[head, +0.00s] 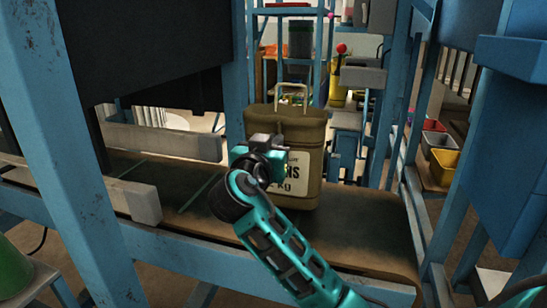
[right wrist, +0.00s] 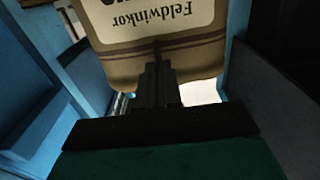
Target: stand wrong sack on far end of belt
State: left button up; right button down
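An olive-brown sack (head: 315,135) stands upright on the brown belt (head: 340,240), near the belt's right end. It has a pale handle loop on top and a cream label, partly hidden by my right arm. My right gripper (head: 268,142) is in front of the sack's upper front face. In the right wrist view the sack (right wrist: 200,55) shows with its label upside down, and the fingers (right wrist: 157,75) are together in front of it. My left gripper is out of view.
Blue posts frame the belt, one large at left (head: 60,140). A blue box-like housing (head: 510,130) stands at right. Coloured bins (head: 441,160) sit beyond it. The belt's right end is bare in front of the sack.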

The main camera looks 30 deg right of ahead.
jog(key=shift+f, duration=1.15)
jog(key=shift+f, duration=0.15)
jog(key=c, duration=1.8)
grip_release()
jog(key=shift+b, duration=0.35)
jog(key=o, duration=0.5)
